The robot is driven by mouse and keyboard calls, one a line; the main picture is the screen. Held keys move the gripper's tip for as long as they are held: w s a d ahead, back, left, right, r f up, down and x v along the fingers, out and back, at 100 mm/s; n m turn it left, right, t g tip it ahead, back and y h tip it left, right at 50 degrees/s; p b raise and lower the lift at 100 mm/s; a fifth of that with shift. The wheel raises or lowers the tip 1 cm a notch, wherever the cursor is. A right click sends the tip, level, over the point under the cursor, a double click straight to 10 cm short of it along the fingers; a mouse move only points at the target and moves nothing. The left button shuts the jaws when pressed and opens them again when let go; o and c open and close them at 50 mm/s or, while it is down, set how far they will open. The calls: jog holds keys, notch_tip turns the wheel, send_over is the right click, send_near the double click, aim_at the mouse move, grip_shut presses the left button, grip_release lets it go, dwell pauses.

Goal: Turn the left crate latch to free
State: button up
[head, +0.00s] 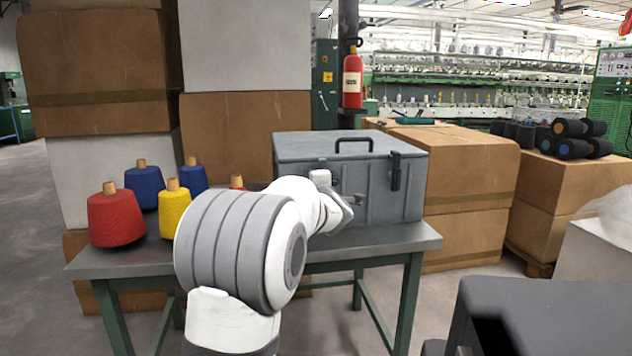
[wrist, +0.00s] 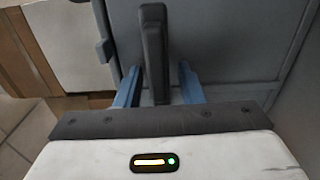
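The grey crate (head: 375,205) stands on the table with its lid shut and a dark handle on top. Its dark right latch (head: 395,171) hangs upright at the lid's front edge, clear of my arm. My arm hides the crate's left front in the head view. In the wrist view, a dark bar-shaped latch (wrist: 154,45), seemingly the left one, runs nearly upright against the crate face. My gripper (wrist: 158,75) has its two blue fingers apart, one on each side of the latch's near end. A gap shows on the right; contact on the left is unclear.
Red (head: 115,218), blue (head: 144,188) and yellow (head: 174,208) yarn cones stand on the table (head: 400,236) left of my arm. Cardboard boxes (head: 470,155) stand behind and right of the crate. A dark grey surface (head: 550,315) is at the front right.

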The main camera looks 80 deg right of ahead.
jog(key=p+v, duration=0.1)
jog(key=v, duration=0.6)
jog(key=shift+s+a, duration=0.15)
jog(key=shift+a, duration=0.25)
jog(key=shift+p, duration=0.3)
